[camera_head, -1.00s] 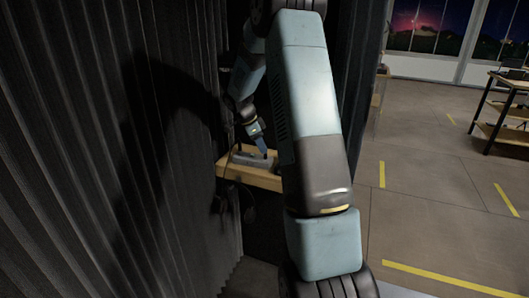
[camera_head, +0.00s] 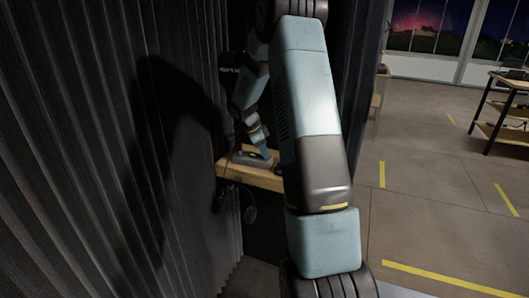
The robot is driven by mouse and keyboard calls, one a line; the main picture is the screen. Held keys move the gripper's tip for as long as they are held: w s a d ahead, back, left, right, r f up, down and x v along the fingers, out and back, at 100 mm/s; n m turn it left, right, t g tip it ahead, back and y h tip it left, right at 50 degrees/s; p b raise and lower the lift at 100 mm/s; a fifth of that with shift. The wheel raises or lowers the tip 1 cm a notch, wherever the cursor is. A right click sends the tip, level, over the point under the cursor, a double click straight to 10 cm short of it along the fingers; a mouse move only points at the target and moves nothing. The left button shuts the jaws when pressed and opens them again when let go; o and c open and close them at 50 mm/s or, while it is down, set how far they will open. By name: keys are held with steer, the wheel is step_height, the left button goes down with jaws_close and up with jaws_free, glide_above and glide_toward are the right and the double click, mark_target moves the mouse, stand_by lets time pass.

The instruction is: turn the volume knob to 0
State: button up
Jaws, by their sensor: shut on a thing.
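A small grey device (camera_head: 250,158) lies on a wooden shelf (camera_head: 240,175) in the middle of the head view, left of my upper arm. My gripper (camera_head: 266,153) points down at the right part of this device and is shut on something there. The volume knob itself is too small and too covered by the gripper to make out, so its setting cannot be read. The fingertips are partly hidden close to my large arm link.
A dark pleated curtain (camera_head: 90,150) fills the left side, close to my arm. A thin cable (camera_head: 250,213) hangs below the shelf. Open floor (camera_head: 440,220) with yellow lines lies to the right, with a wooden-topped table (camera_head: 511,79) at the far right.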

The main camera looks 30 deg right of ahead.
jaws_close()
